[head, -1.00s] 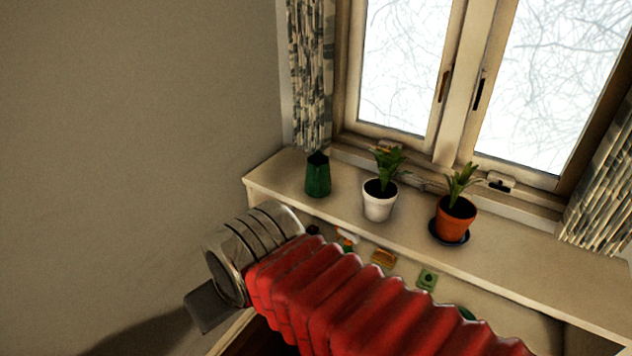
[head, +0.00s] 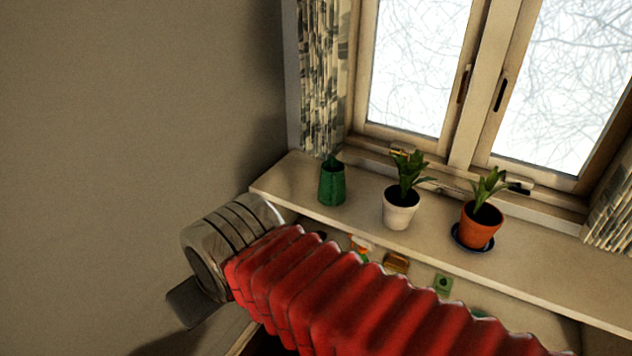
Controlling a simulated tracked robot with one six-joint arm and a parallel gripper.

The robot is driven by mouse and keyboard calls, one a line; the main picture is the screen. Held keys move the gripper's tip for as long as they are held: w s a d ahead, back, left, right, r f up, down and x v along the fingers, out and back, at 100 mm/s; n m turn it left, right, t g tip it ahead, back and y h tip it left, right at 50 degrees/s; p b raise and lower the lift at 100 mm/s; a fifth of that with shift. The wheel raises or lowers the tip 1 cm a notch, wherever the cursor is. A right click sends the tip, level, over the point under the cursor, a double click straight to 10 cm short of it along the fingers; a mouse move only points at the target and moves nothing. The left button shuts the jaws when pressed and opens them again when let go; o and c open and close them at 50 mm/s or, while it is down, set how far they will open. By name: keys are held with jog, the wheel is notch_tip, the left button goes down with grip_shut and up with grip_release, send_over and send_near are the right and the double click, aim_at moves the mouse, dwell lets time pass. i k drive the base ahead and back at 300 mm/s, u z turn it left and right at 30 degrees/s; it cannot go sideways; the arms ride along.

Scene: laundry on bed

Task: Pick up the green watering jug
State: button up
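The green watering jug (head: 332,186) stands upright near the left end of the windowsill shelf in the head view. Something thin and green shows at its top rim. My arm, in a red ribbed sleeve with a metal cuff, reaches across the lower part of the view. The cuff is below and left of the jug and apart from it. At the arm's end a dark flat part of my gripper (head: 196,302) shows low at the left. Its fingertips cannot be made out, and I cannot tell whether it is open or shut.
On the windowsill shelf (head: 572,270), a white pot (head: 400,211) with a plant and an orange pot (head: 480,226) on a blue saucer stand right of the jug. Small items lie on a lower shelf, partly behind my arm. A patterned curtain (head: 322,80) hangs behind the jug. The left wall is bare.

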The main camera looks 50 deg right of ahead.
aim_at(330, 190)
jog(key=i, duration=1.05)
